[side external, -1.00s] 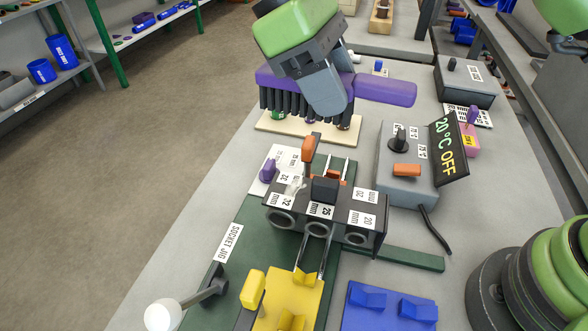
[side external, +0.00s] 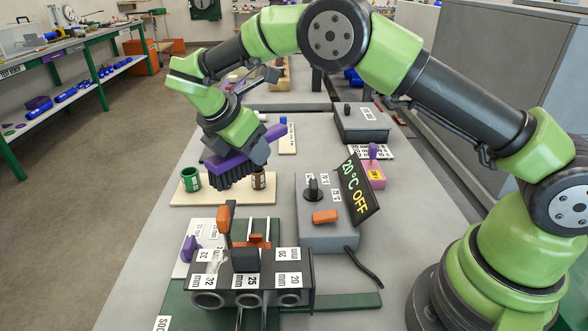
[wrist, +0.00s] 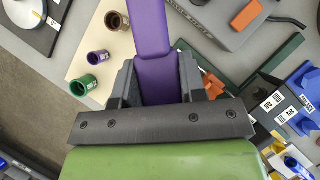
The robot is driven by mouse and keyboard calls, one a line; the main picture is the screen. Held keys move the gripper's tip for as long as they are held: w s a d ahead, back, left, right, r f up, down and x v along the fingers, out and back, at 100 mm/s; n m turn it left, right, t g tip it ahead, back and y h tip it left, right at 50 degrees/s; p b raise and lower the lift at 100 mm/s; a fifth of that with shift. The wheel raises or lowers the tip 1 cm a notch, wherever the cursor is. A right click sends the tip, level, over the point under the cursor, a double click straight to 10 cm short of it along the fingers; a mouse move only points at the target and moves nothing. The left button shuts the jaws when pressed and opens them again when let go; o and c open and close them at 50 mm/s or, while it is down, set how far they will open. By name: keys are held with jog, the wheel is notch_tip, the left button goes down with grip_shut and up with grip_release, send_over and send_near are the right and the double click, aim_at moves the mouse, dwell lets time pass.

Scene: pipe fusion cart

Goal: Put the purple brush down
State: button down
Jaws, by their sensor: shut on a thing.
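The purple brush (side external: 228,160) has a purple back and handle with dark bristles pointing down. My gripper (side external: 258,154) is shut on it and holds it over the cream board (side external: 200,198). In the wrist view the brush's purple handle (wrist: 152,50) runs up from between my two grey fingers (wrist: 158,82). In that view the bristles are hidden. In the side view I cannot tell whether the bristles touch the board or hang just above it.
On the cream board stand a green cup (side external: 190,180) and a brown cup (side external: 258,178); the wrist view also shows a small purple cup (wrist: 97,57). In front is the black socket jig (side external: 250,280). To the right is the grey heater box (side external: 322,235) with its display.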

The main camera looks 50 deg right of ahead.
jog(key=w+d+f+n+t+y, duration=0.1)
jog(key=w+d+f+n+t, duration=0.1)
jog(key=d, duration=0.4)
jog(key=w+d+f+n+t+y, duration=0.1)
jog(key=w+d+f+n+t, duration=0.1)
jog(key=d+n, duration=0.4)
jog(key=w+d+f+n+t+y, duration=0.1)
jog(key=w+d+f+n, duration=0.3)
jog(key=w+d, duration=0.2)
jog(key=shift+d+t, duration=0.4)
jog(key=shift+w+d+f+n+y, duration=0.15)
jog(key=shift+d+n, duration=0.1)
jog(key=shift+d, duration=0.2)
jog(key=shift+s+d+f+n+y, duration=0.15)
jog(key=shift+d+n, duration=0.1)
jog(key=shift+d, duration=0.2)
jog(key=shift+w+d+f, duration=0.15)
jog(key=shift+f, duration=2.3)
jog(key=shift+f, duration=0.2)
jog(key=c, duration=0.7)
grip_release()
